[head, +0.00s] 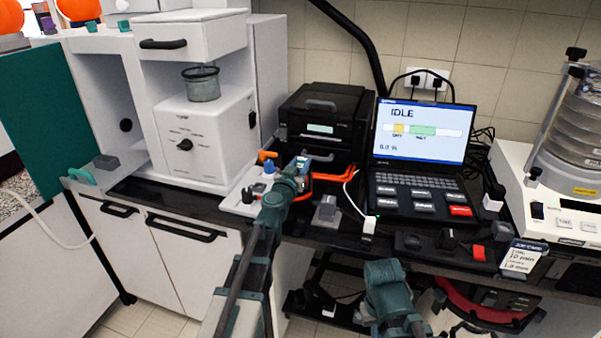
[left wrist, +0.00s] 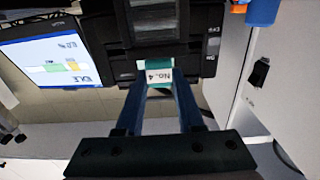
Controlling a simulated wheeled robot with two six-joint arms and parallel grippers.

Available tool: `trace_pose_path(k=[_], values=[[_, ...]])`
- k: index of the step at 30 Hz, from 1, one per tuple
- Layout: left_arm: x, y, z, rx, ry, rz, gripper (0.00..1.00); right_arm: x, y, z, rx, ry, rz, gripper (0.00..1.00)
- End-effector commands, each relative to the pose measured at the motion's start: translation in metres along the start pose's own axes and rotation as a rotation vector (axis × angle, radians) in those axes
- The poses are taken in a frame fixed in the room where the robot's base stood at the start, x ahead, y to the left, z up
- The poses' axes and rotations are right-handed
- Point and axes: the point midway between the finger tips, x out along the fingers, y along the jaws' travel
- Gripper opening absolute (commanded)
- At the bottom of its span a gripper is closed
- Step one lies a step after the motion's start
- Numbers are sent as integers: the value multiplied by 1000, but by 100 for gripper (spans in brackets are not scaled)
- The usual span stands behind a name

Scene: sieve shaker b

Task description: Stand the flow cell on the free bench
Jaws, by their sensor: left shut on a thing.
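My left gripper (head: 300,168) is shut on a small piece with a white "No. 4" label and a teal band, which I take as the flow cell (left wrist: 160,73). In the left wrist view the piece sits between the blue fingertips (left wrist: 160,90), in front of a black machine. In the head view the fingers and arm hide most of it. I cannot tell whether it touches anything below. The black bench top (head: 165,192) runs below the machines. My right gripper (head: 385,272) is low in front of the bench, and its jaws are not clear.
A black printer-like box (head: 325,125) stands behind my left gripper. The laptop (head: 420,135) reads IDLE, with small blocks in front of it. A white machine (head: 200,130) stands left, and a sieve stack (head: 575,120) right. Orange handles (head: 335,177) lie close to the gripper.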

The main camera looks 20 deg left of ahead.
Motion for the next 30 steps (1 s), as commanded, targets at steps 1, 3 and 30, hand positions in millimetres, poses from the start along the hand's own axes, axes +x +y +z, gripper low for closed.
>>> trace_pose_path(k=[1, 3, 30], values=[[0, 1, 12, 0, 0, 0, 0, 12, -1, -1, 0, 0, 0, 0], [0, 2, 15, 0, 0, -1, 0, 15, -2, -1, 0, 0, 0, 0], [0, 1, 14, 0, 0, -2, 67, 14, -1, -1, 0, 0, 0, 0]])
